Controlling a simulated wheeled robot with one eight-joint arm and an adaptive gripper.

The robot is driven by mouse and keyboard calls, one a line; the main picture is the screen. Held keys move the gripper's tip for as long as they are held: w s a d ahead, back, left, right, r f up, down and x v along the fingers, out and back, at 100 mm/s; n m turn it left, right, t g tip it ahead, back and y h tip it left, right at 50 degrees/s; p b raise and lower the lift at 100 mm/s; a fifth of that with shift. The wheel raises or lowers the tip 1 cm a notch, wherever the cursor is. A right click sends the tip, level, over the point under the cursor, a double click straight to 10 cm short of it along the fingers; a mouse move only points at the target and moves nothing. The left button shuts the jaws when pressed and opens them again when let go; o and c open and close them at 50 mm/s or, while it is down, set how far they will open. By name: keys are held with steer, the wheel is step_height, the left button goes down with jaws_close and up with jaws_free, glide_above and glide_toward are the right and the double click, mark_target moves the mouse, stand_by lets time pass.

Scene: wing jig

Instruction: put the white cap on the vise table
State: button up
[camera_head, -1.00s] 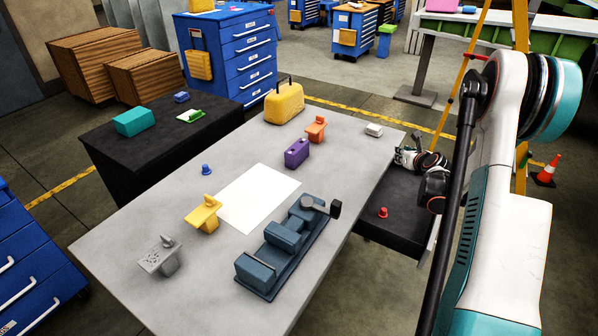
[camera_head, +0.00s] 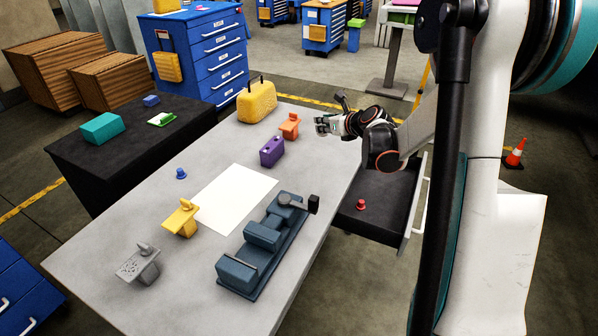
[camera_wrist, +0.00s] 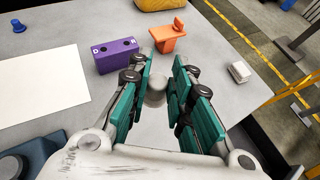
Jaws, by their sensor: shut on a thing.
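My gripper (camera_head: 326,124) is over the far right part of the grey vise table (camera_head: 110,245). In the wrist view my gripper (camera_wrist: 161,88) has its teal fingers closed around a small whitish round piece, the white cap (camera_wrist: 154,92). The cap is partly hidden by the fingers and appears to be above the tabletop. The dark blue vise (camera_head: 262,245) stands at the table's near right side.
Near my gripper are an orange piece (camera_head: 289,126), a purple block (camera_head: 272,150) and a white block (camera_wrist: 239,72). A white sheet (camera_head: 235,198) lies mid-table. A black drawer (camera_head: 375,215) with a red cap (camera_head: 361,205) is right of the table.

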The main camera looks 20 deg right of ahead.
step_height(320, 180, down, 19)
steer(key=b, duration=0.6)
steer(key=shift+r+b, duration=0.1)
steer(key=shift+b, duration=0.3)
steer(key=o, duration=0.9)
steer(key=p+v, duration=0.4)
steer(key=v, duration=0.8)
steer(key=shift+d, duration=0.1)
